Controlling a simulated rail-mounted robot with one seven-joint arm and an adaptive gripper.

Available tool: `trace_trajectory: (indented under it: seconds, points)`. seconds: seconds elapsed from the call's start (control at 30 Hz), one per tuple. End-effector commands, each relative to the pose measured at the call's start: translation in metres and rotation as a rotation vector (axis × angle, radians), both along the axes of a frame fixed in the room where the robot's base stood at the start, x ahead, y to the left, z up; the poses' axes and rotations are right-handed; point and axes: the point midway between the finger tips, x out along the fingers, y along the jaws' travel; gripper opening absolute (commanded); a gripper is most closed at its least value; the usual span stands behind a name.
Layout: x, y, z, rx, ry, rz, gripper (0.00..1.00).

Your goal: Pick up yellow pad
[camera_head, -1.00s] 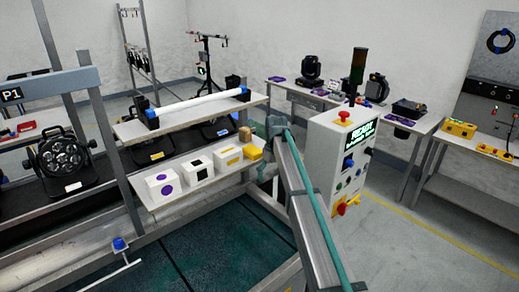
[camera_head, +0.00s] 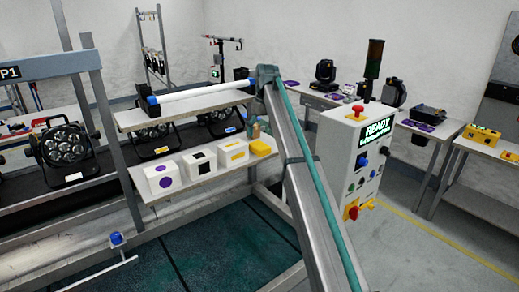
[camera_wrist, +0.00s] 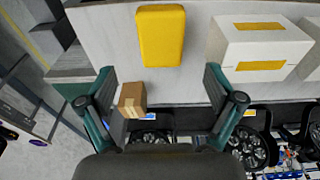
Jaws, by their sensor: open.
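The yellow pad (camera_wrist: 160,36) is a rounded yellow block lying on the pale shelf (camera_wrist: 100,35), ahead of my gripper. In the head view the yellow pad (camera_head: 261,148) is at the right end of the shelf row. My gripper (camera_wrist: 159,72) is open and empty. Its two teal fingers are spread wider than the pad, with their tips short of it in the picture. A small brown box (camera_wrist: 132,100) appears between the fingers, nearer the left one. In the head view my arm hides most of the gripper.
White boxes with yellow (camera_head: 233,154), black (camera_head: 199,164) and purple (camera_head: 163,178) marks stand left of the pad. A white tube (camera_head: 205,90) lies on the upper shelf. A control cabinet reading READY (camera_head: 350,160) stands right of my arm.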

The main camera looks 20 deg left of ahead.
Motion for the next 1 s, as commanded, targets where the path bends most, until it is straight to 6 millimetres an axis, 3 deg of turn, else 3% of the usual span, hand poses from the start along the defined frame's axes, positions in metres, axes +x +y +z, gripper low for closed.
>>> trace_trajectory:
  seconds: [0.1, 0.37, 0.7, 1.0]
  points:
    - [0.000, 0.001, -0.015, -0.001, 0.002, 0.000, 0.92]
    - [0.000, 0.003, -0.031, -0.001, 0.002, 0.000, 0.92]
    - [0.001, 0.008, -0.072, -0.002, 0.001, 0.000, 0.92]
    - [0.002, 0.008, -0.074, 0.000, 0.000, 0.000, 0.92]
